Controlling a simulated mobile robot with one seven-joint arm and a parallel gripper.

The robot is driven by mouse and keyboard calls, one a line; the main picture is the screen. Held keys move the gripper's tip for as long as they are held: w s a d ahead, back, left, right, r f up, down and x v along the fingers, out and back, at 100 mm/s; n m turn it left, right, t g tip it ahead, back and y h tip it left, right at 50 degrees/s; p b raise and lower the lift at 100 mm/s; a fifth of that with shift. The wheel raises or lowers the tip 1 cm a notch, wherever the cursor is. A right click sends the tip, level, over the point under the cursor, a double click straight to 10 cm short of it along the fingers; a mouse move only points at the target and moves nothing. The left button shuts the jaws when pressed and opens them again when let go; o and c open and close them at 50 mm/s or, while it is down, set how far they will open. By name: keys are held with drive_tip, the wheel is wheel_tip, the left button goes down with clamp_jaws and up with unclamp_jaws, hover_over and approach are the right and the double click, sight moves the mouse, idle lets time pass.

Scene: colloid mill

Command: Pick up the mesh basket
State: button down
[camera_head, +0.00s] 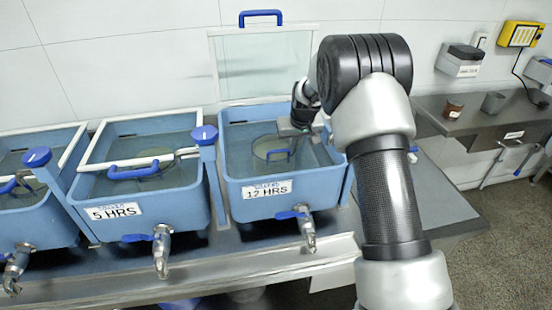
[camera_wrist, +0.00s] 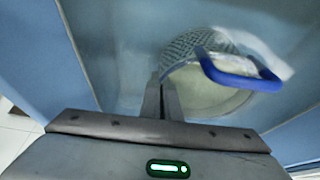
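The mesh basket (camera_head: 263,146) is round, with a blue handle (camera_head: 278,154), and sits inside the open blue tank labelled 12 HRS (camera_head: 235,170). In the wrist view the basket's grey mesh wall (camera_wrist: 190,46) and pale inside show, with the blue handle (camera_wrist: 238,80) to the right of my fingers. My gripper (camera_wrist: 162,84) has its two fingers close together, pointing at the basket's near left edge. The handle is not between them. I cannot tell whether the fingertips touch the rim. In the head view my gripper (camera_head: 297,133) is over the tank's back right part.
The 12 HRS tank's clear lid (camera_head: 262,65) stands raised behind it. The 5 HRS tank (camera_head: 140,200) beside it has its lid down. Taps (camera_head: 308,230) stick out in front. A metal counter (camera_head: 485,118) with two small cups stands at right.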

drive_tip(key=shift+r, duration=0.15)
wheel_tip(320, 180, up, 21)
drive_tip(key=p, duration=0.8)
idle(0.3)
